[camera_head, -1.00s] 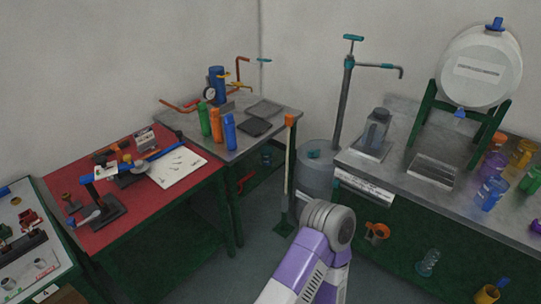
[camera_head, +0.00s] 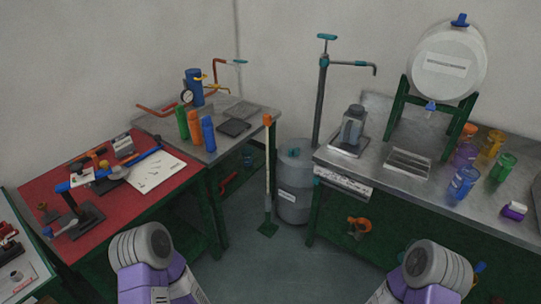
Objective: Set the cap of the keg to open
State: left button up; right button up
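The white keg (camera_head: 446,64) lies on its side on a green stand (camera_head: 398,116) on the right-hand metal bench, with a pale label on its round face. A blue cap (camera_head: 460,19) sits on top of the keg. I cannot tell from here whether the cap is open or shut. A small blue tap (camera_head: 431,106) is at the keg's lower front. My two arms show only as purple and grey links at the bottom left and bottom right, well short of the keg. Both grippers are out of the picture.
The right bench (camera_head: 390,180) holds a metal tray (camera_head: 408,163), a grey bottle (camera_head: 353,124) and several coloured jars. A grey drum (camera_head: 294,190) with a pump pipe (camera_head: 319,105) stands left of it. A red-topped table (camera_head: 110,195) is at left.

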aim_at(293, 152)
jog(key=u, duration=0.45)
jog(key=i, duration=2)
jog(key=z, duration=0.8)
jog(key=i, duration=0.85)
jog(key=z, duration=0.05)
